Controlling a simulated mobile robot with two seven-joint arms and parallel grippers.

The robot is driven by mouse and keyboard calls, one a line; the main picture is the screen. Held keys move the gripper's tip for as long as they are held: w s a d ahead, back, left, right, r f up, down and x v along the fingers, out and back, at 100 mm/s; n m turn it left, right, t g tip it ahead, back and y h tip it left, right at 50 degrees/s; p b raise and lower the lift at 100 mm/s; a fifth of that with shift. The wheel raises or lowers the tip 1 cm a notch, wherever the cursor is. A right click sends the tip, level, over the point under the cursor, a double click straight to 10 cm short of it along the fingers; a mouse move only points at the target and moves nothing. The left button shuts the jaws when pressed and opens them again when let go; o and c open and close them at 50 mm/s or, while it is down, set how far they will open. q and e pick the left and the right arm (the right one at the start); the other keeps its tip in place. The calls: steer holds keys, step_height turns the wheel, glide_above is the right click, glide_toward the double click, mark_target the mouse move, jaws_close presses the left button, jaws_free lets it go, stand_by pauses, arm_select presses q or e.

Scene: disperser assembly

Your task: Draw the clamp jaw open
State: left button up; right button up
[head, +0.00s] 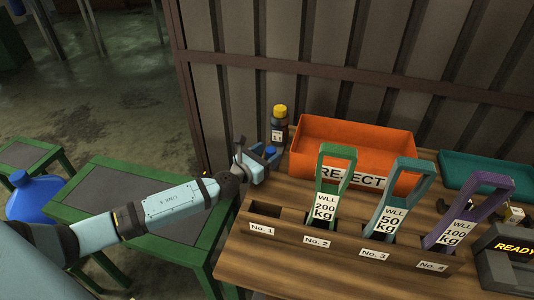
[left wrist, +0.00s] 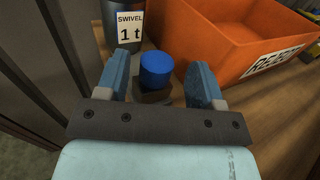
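A blue round knob (left wrist: 156,69) on a dark block (left wrist: 153,97) stands at the left end of the bench; I take it to be part of the clamp, but a clamp jaw cannot be made out. The knob also shows in the head view (head: 270,151). My left gripper (head: 259,158) is open, with one finger on each side of the knob. In the left wrist view, gaps show between the knob and both fingers, so it is not gripped. The lower part of the block is hidden behind the gripper. My right gripper is not in view.
A dark bottle (head: 279,127) with a yellow cap stands just behind the knob. An orange REJECT bin (head: 350,135) is close on the right. A wooden rack (head: 330,243) holds green, teal and purple shackle-like pieces; slot No. 1 is empty. A corrugated wall rises behind.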

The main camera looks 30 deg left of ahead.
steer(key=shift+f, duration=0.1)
arm_select(q)
steer(key=shift+s+a+f, duration=0.1)
steer(key=shift+s, duration=0.2)
steer(key=b+v, duration=0.2)
steer(key=v, duration=1.1)
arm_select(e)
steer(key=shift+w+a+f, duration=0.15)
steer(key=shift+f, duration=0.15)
arm_select(q)
steer(key=shift+s, duration=0.1)
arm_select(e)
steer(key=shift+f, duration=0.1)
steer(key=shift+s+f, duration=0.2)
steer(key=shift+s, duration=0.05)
